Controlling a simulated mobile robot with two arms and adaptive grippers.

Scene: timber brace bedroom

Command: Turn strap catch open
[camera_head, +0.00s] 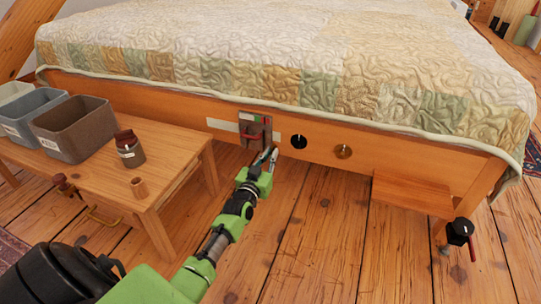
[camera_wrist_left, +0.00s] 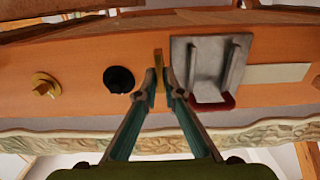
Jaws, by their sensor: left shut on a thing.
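A grey metal plate (camera_head: 255,128) with raised side ribs and a red part is fixed to the front rail of the bed. It shows large in the left wrist view (camera_wrist_left: 182,61), which appears upside down. A pale strip (camera_wrist_left: 275,73) runs out from one side of it. My left gripper (camera_wrist_left: 161,78) has its fingers closed about a narrow yellowish tab (camera_wrist_left: 158,60) beside the plate. I cannot tell whether this tab or the plate is the strap catch. In the head view my left gripper (camera_head: 268,156) reaches the rail just below the plate, and its fingertips are hard to make out.
A black round knob (camera_head: 299,142) and a brass knob (camera_head: 343,152) sit on the rail to the right.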

